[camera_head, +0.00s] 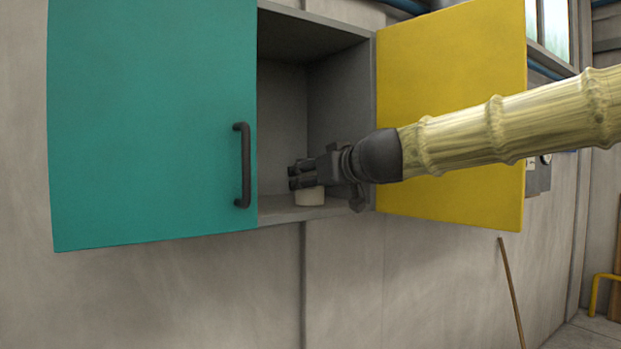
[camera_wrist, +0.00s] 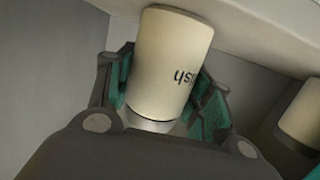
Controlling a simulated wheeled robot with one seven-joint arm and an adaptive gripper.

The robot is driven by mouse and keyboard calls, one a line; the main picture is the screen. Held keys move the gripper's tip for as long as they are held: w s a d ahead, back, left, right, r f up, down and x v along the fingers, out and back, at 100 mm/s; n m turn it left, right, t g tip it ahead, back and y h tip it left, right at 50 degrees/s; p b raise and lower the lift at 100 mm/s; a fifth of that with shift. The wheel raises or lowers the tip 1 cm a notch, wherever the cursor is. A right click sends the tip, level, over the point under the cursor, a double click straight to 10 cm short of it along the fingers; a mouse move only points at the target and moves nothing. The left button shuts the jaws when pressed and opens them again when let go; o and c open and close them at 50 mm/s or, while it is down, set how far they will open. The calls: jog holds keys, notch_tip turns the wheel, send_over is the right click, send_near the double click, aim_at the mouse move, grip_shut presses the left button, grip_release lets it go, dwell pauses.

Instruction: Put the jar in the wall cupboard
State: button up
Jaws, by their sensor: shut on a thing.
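The wall cupboard (camera_head: 283,215) has its right half open, with the yellow door (camera_head: 455,65) swung out to the right. The teal door (camera_head: 150,120) covers the left half. My gripper (camera_head: 306,175) reaches in from the right, inside the opening just above the cupboard floor. It is shut on the cream jar (camera_head: 310,197), whose lower part shows below the fingers. In the wrist view the jar (camera_wrist: 168,62) sits between both fingers, with dark lettering and a grey band at its near end. I cannot tell whether its base touches the cupboard floor.
A second cream container (camera_wrist: 303,112) stands at the right edge of the wrist view, close to the gripper. The dark handle (camera_head: 243,165) of the teal door is left of the gripper. A wooden stick (camera_head: 512,290) leans at the wall below the yellow door.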

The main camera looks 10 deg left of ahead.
jog(key=o, duration=1.2)
jog(key=shift+r, duration=0.1)
jog(key=b+v, duration=0.1)
jog(key=v, duration=1.1)
jog(key=shift+r, duration=0.1)
